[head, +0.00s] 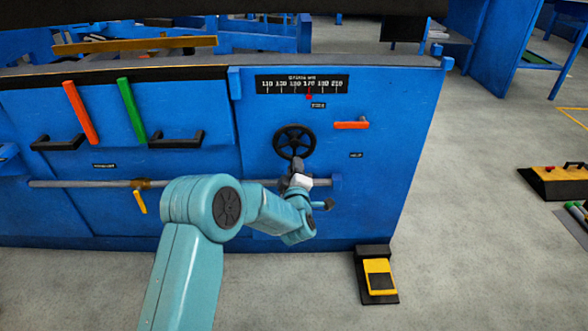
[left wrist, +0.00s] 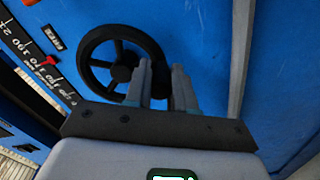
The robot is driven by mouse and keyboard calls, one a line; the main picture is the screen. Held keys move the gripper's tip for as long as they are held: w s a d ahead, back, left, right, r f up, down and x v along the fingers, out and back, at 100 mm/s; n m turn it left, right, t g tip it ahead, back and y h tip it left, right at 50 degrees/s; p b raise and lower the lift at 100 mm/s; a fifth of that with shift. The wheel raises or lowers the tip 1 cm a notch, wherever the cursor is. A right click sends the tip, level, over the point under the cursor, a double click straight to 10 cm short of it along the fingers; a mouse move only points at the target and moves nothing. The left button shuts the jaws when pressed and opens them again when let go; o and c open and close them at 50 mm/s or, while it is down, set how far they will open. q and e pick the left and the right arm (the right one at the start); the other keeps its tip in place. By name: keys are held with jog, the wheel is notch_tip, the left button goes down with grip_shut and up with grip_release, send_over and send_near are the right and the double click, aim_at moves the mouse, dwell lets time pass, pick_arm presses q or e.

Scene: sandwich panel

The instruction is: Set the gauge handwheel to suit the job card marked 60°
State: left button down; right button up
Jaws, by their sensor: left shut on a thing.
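The black spoked handwheel (head: 294,141) is on the blue gauge panel, below a black scale strip (head: 270,87) with white numbers. A red pointer (head: 308,97) stands at about 170 on the scale. My left gripper (head: 297,164) is at the lower rim of the wheel, shut on it. In the left wrist view the left gripper's fingers (left wrist: 161,70) stand at the edge of the wheel (left wrist: 122,73); the exact grip is partly hidden. The red pointer (left wrist: 47,61) also shows there. I cannot make out a job card marked 60°. My right gripper is not in view.
An orange handle (head: 351,125) is right of the wheel. A horizontal rod (head: 90,184) with a yellow lever (head: 140,201) runs below. Red (head: 80,112) and green (head: 132,110) bars are at left.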

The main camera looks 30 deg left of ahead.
pick_arm(q)
jog(key=c, duration=0.9)
grip_release()
jog(key=shift+c, duration=0.2)
jog(key=p+v, duration=0.4)
jog(key=v, duration=1.2)
jog(key=shift+s, duration=0.25)
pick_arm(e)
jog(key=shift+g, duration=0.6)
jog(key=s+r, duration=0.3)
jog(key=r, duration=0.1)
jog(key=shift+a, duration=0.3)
